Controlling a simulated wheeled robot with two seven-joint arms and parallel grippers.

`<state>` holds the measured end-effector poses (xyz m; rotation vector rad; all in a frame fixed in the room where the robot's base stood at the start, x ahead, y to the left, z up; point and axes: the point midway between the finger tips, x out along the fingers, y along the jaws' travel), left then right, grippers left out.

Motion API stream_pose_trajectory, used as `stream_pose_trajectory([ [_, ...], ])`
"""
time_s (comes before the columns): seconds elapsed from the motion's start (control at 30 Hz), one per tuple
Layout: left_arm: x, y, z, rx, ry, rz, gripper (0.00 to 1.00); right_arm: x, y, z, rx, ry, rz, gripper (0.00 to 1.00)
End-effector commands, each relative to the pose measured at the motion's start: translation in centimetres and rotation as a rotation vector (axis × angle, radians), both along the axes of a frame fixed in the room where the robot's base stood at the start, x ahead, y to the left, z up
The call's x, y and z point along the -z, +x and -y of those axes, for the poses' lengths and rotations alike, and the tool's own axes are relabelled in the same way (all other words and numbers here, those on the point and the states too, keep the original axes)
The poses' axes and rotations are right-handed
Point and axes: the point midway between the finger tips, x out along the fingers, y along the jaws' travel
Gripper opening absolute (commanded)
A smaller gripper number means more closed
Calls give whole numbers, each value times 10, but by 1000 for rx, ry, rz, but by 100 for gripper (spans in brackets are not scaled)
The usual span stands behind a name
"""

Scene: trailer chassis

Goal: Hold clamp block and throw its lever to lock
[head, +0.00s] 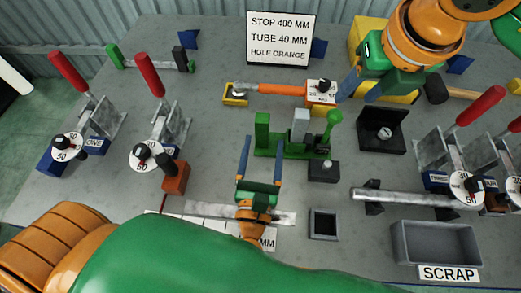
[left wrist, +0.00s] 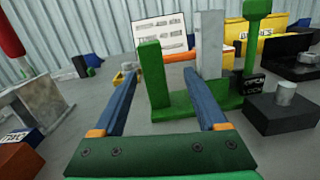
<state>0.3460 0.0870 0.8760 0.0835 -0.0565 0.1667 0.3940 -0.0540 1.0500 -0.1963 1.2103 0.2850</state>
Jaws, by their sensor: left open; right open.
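The clamp block is a green fixture (head: 288,152) at mid-table, with a green upright post (head: 262,130) on its left and a grey block (head: 300,125). Its green ball-topped lever (head: 332,125) stands upright at the right end. In the left wrist view the lever (left wrist: 253,45) rises above a dark label reading OPEN (left wrist: 253,84). My left gripper (head: 262,143) is open, its blue fingertips to either side of the green post (left wrist: 153,72); I see no contact. My right gripper (head: 361,88) is open and empty, behind and right of the lever, near the orange tube's white dial block.
An orange tube (head: 282,89) lies behind the fixture. A dark block with a grey pin (head: 324,170) stands just right of it. Red-handled clamps (head: 150,75) stand left and right. A scrap tray (head: 437,244) and steel tube (head: 415,200) lie front right.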

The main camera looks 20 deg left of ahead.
Motion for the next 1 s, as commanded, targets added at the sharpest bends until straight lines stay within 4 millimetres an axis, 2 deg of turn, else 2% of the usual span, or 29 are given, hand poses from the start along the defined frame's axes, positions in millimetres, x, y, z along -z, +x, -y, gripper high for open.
stream_pose_trajectory([
  [0.03,8,-1,-4,-26,-47,-28,75,0,0,0,0,0,0,50],
  [0.13,15,7,-9,-49,-93,-48,75,0,0,0,0,0,0,50],
  [0.43,15,59,-20,-46,-90,-47,75,0,0,0,0,0,0,50],
  [0.57,15,67,-22,-45,-91,-48,75,0,0,0,0,0,0,50],
  [0.77,15,67,-22,-44,-90,-48,75,0,0,0,0,0,0,50],
  [0.87,15,67,-22,-44,-89,-48,51,0,0,0,0,0,0,50],
  [1.0,15,67,-22,-43,-89,-49,13,0,0,0,0,0,0,50],
])
